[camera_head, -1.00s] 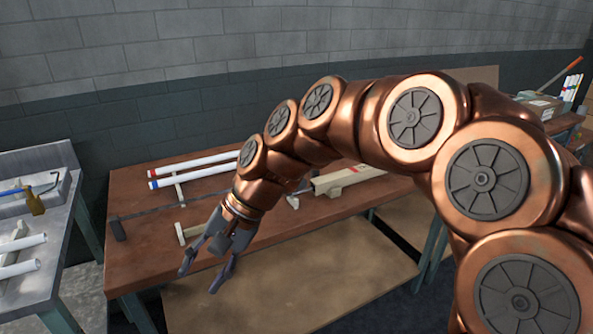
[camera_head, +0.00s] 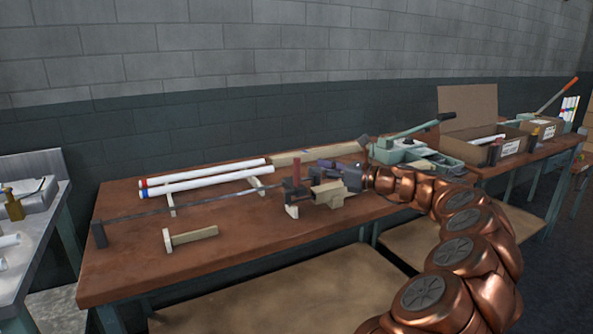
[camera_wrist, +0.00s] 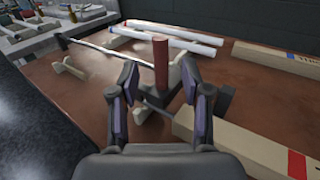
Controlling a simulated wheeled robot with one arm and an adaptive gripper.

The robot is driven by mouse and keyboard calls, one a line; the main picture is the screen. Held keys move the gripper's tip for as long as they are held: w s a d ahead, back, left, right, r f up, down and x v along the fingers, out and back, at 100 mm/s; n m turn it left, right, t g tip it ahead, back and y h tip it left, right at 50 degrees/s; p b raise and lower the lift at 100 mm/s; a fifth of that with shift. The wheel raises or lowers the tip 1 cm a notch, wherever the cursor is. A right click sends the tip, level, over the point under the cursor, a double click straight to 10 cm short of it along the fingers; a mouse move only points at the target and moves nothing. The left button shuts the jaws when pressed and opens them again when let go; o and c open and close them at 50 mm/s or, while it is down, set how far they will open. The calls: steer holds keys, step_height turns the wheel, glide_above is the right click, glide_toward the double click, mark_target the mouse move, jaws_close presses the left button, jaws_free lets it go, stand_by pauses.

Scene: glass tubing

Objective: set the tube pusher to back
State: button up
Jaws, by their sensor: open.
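The tube pusher appears to be the slider with an upright dark red handle (camera_head: 295,172) at the right end of a thin dark rail (camera_head: 200,207). In the wrist view the red handle (camera_wrist: 161,62) stands upright, centred between my finger tips. My gripper (camera_head: 315,173) comes in from the right at the handle's height; its fingers (camera_wrist: 160,72) are open, one on each side of the handle's line, with gaps on both sides. I cannot tell whether the handle is inside the tips or just beyond. The handle's base is partly hidden.
White tubes (camera_head: 205,175) lie on a rack behind the rail. A beige block (camera_head: 328,193) sits close under my gripper, and a long box (camera_head: 315,154) lies behind. A small wooden stop (camera_head: 190,237) lies in front. A green lever press (camera_head: 415,150) stands at right.

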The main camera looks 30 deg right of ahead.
glide_above(297, 185)
steer(key=shift+w+d+b, duration=0.25)
steer(key=shift+w+b, duration=0.05)
steer(key=shift+w, duration=0.15)
steer(key=shift+c, duration=0.3)
jaws_close()
stand_by(0.4)
